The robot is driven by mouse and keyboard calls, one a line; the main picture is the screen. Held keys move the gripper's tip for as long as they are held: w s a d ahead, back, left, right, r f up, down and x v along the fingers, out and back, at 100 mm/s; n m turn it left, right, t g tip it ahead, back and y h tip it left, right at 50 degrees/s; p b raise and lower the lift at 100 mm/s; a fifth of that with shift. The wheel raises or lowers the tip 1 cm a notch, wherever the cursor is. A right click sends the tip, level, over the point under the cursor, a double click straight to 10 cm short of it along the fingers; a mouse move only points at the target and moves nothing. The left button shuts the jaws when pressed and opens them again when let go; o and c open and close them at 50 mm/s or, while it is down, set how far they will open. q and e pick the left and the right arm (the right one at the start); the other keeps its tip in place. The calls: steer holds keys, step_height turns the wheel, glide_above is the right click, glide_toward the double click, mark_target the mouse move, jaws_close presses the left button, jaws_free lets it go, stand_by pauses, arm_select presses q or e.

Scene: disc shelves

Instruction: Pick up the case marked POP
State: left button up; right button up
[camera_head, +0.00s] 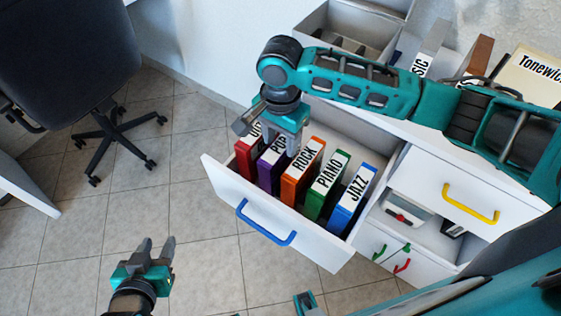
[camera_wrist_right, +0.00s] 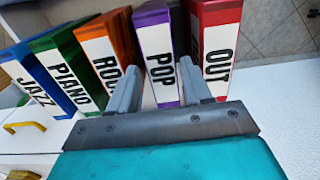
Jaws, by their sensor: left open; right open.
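The purple case marked POP (camera_head: 267,177) stands upright in an open drawer, between the red and orange cases; its top is partly hidden by my right gripper. My right gripper (camera_head: 287,138) is open, pointing down at the POP case. In the right wrist view, the POP case (camera_wrist_right: 161,50) lies between my right gripper's two fingers (camera_wrist_right: 158,82), one on each side of its label. I cannot tell how deep the fingers reach or whether they touch it. My left gripper (camera_head: 156,250) is open and empty, over the floor, away from the drawer.
Red (camera_wrist_right: 221,40), orange ROCK (camera_head: 302,172), green PIANO (camera_head: 327,185) and blue JAZZ (camera_head: 351,200) cases share the drawer (camera_head: 285,228), close to the POP case. A dark office chair (camera_head: 70,60) stands at the left. The floor between is clear.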

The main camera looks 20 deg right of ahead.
mark_target(280, 145)
step_height(280, 145, down, 3)
steer(key=shift+w+f, duration=0.15)
steer(key=shift+f, duration=0.05)
jaws_close()
stand_by(0.4)
